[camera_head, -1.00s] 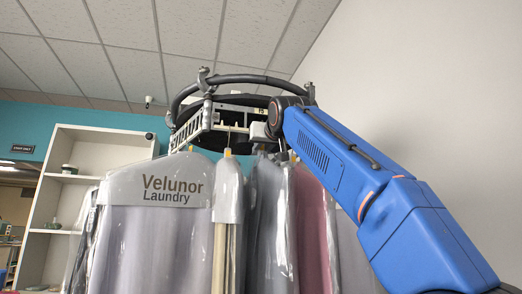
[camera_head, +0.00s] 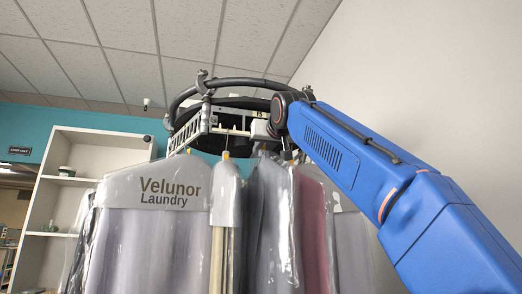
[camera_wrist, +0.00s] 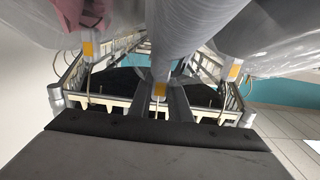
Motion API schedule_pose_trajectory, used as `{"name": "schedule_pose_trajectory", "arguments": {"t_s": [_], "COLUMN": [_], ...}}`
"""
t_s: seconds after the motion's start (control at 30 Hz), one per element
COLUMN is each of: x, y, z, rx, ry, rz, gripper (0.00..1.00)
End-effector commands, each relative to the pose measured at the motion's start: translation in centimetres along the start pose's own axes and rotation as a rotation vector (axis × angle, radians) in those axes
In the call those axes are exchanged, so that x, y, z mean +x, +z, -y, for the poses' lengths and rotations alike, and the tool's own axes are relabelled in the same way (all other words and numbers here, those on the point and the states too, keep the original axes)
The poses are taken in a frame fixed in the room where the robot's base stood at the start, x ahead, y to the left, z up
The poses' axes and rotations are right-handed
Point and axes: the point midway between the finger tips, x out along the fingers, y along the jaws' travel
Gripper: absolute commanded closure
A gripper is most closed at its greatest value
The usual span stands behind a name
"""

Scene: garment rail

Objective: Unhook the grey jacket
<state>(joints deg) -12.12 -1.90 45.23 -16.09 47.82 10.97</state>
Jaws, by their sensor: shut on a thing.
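The grey jacket (camera_head: 273,215) hangs in a clear plastic cover among other garments in the head view. In the head view my fingers are hidden behind the wrist and the white rail parts.
The round rail with black tubes (camera_head: 235,84) and white slotted bars (camera_head: 190,130) surrounds the hangers. A covered garment marked Velunor Laundry (camera_head: 155,195) hangs left, and a pink garment (camera_head: 313,225) hangs close on the right. A white shelf (camera_head: 95,150) stands behind at left.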

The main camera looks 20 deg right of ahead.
Motion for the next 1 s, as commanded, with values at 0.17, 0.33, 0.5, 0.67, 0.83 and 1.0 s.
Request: {"name": "schedule_pose_trajectory", "arguments": {"t_s": [0.17, 0.33, 0.5, 0.67, 0.83, 1.0], "x": [-1.0, -1.6, -2.4, -3.1, -3.5, -3.6], "y": [-0.1, -0.1, -0.1, -0.1, -0.1, -0.1], "z": [0.0, 0.0, 0.0, 0.0, 0.0, 0.0], "rx": [0.0, 0.0, 0.0, 0.0, 0.0, 0.0], "ry": [-0.001, -0.001, -0.002, -0.001, -0.001, -0.001], "rz": [-0.003, -0.003, -0.003, -0.004, -0.003, -0.003], "gripper": [1.0, 1.0, 1.0, 1.0, 1.0, 1.0]}}
